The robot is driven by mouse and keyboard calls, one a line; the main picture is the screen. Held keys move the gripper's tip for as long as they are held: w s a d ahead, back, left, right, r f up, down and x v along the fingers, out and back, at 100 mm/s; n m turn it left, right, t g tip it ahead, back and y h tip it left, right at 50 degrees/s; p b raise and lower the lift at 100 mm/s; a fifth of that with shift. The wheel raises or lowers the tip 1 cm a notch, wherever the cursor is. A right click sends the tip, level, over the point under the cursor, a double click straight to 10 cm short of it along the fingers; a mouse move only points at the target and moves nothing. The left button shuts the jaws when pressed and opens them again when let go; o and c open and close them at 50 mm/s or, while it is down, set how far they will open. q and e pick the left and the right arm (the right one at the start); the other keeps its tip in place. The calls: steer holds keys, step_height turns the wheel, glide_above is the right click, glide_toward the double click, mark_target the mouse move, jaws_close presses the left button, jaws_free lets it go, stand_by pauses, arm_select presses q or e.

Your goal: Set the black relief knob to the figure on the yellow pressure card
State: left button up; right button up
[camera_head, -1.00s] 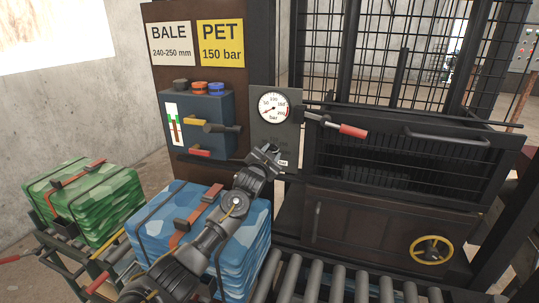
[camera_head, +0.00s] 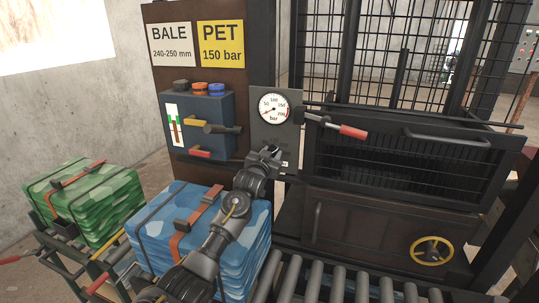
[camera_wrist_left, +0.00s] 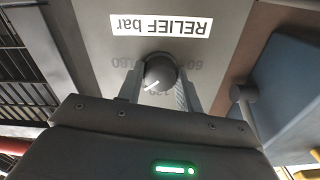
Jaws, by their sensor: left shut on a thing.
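The yellow card (camera_head: 221,43) reads PET 150 bar, on the brown panel at upper left. The black relief knob (camera_wrist_left: 159,70) shows in the left wrist view, below the upside-down RELIEF bar label. Its white line points down and left in that view, apparently between the partly covered figures 120 and 180. My left gripper (camera_head: 270,154) is at the lower part of the grey gauge plate and hides the knob in the head view. Its fingers (camera_wrist_left: 160,88) are shut on the knob, one on each side. My right gripper is not in view.
The round bar gauge (camera_head: 274,108) is above the gripper. A red-handled lever (camera_head: 352,131) is to its right. The blue valve box (camera_head: 222,115) with several levers is to the left. A blue bale (camera_head: 170,213) lies under my left arm.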

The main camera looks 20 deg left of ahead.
arm_select(q)
steer(key=shift+f, duration=0.1)
steer(key=o, duration=1)
steer(key=shift+s+a+b, duration=0.2)
steer(key=shift+s+b, duration=0.6)
steer(key=shift+s, duration=1.9)
steer(key=shift+s+a+b, duration=0.15)
steer(key=shift+s+b, duration=0.6)
steer(key=shift+s, duration=1.95)
steer(key=shift+a, duration=0.1)
